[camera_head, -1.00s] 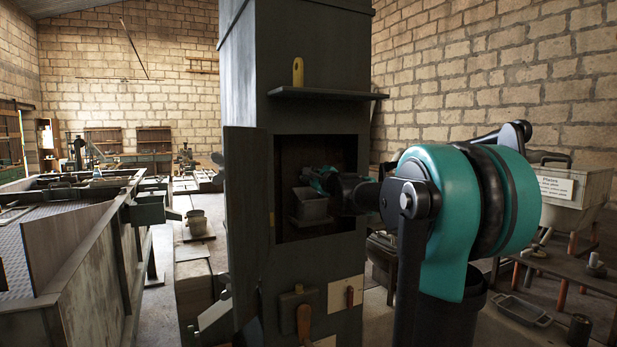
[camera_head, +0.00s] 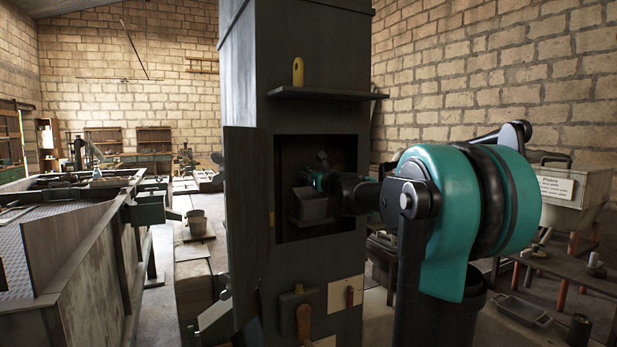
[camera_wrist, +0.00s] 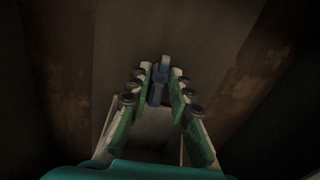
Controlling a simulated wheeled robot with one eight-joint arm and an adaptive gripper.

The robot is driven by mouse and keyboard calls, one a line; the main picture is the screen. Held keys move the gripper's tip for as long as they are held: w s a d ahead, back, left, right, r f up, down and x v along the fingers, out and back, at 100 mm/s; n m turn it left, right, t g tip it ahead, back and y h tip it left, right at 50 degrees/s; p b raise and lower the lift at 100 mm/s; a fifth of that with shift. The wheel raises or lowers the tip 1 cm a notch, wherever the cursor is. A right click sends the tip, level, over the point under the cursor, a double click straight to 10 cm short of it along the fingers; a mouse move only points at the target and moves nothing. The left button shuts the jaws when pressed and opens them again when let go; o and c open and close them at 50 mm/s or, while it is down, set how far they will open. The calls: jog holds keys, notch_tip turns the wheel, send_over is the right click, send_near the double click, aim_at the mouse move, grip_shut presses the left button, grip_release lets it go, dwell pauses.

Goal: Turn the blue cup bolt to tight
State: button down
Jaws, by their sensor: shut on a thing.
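In the wrist view, my gripper (camera_wrist: 160,78) is shut on a small blue bolt (camera_wrist: 164,64), which sits between its fingertips.
A grey box-like container (camera_head: 312,208) stands in the opening, close below my wrist. An open door (camera_head: 246,210) is at the opening's left side. A shelf (camera_head: 330,95) with a yellow-handled thing (camera_head: 298,72) juts out above. The opening's walls are close around my wrist.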

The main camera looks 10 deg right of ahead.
jog(key=shift+m, duration=0.5)
jog(key=c, duration=1.4)
grip_release()
jog(key=shift+o, duration=0.2)
jog(key=shift+s, duration=0.1)
jog(key=v, duration=1.2)
jog(key=shift+o, duration=0.3)
